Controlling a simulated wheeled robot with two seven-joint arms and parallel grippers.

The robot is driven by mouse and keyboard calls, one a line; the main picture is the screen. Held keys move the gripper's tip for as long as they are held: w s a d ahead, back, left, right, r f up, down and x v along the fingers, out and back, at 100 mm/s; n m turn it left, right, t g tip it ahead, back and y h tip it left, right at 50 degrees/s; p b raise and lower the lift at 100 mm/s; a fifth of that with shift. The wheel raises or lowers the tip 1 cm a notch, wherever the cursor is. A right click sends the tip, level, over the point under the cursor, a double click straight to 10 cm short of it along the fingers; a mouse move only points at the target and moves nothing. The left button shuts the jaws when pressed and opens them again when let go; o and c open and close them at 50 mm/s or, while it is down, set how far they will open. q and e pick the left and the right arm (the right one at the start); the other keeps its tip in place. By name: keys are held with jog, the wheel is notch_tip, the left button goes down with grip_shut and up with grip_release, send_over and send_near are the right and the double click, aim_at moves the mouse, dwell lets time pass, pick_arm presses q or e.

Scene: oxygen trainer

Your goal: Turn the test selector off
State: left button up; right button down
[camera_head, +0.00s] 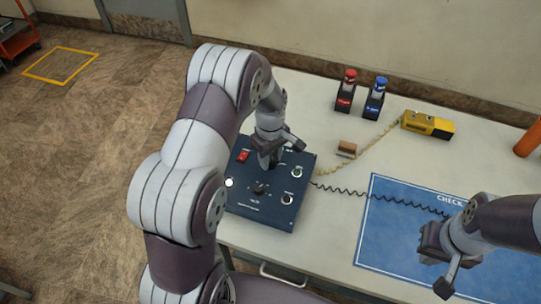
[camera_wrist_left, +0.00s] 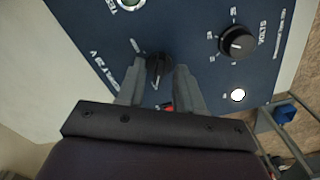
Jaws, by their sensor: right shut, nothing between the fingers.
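A dark blue panel box (camera_head: 262,218) stands on the table. A black selector knob (camera_wrist_left: 158,68) shows between my left fingertips in the left wrist view, with a white pointer line; its printed label is only partly readable. My left gripper (camera_wrist_left: 160,72) is over the panel, its fingers apart on either side of this knob, with narrow gaps showing. In the head view my left gripper (camera_head: 270,163) hides the knob. My right gripper (camera_head: 441,281) is shut and empty above the front of the blue mat.
A coiled black cord (camera_head: 375,195) runs right over the mat (camera_head: 385,235). Red-capped and blue-capped bottles (camera_head: 347,90) and a yellow device (camera_head: 427,124) stand behind.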

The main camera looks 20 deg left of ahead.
pick_arm(q)
jog(key=shift+f, duration=0.15)
grip_shut()
jog(key=shift+m, duration=0.3)
jog(key=shift+m+p, duration=0.45)
jog(key=shift+m, duration=0.15)
jog(key=m+p, duration=0.1)
jog(key=m, duration=0.2)
jog(key=shift+w+m, duration=0.1)
jog(key=shift+m, duration=0.2)
jog(key=m+p, duration=0.1)
jog(key=m, duration=0.2)
jog(key=shift+m, duration=1.6)
